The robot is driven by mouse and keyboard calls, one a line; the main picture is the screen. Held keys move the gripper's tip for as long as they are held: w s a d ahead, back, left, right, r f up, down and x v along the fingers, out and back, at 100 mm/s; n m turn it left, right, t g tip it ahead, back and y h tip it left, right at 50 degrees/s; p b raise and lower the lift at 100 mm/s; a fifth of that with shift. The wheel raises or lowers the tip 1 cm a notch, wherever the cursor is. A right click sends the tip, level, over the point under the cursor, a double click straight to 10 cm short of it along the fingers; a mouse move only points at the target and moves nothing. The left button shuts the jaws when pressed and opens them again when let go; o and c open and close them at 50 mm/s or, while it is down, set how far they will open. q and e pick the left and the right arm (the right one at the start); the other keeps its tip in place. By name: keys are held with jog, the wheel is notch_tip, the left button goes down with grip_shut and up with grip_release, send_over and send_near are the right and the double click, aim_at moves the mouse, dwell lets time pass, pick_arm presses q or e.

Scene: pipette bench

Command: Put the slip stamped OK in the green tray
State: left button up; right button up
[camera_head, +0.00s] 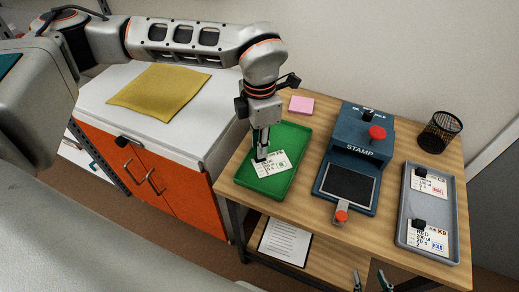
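The green tray (291,137) lies on the wooden table, left of the stamp machine. A white slip (273,166) with a small green stamp mark is over the tray's floor, inside its rim; the mark is too small to read surely. My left gripper (261,155) points down over the tray, its fingers close together at the slip's black tab, apparently shut on it. I cannot tell whether the slip touches the tray floor. My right gripper (371,283) shows only its two fingertips at the bottom edge, apart and empty.
The blue stamp machine (344,148) with a red knob stands mid-table. A grey tray (404,215) at right holds two slips with black tabs, one marked red, one blue. A pink pad (301,105) and mesh cup (440,132) stand behind. A clipboard (285,242) lies on the lower shelf.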

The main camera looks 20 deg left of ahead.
pick_arm(q)
notch_tip(320, 180, up, 9)
dwell(0.3)
dwell(0.5)
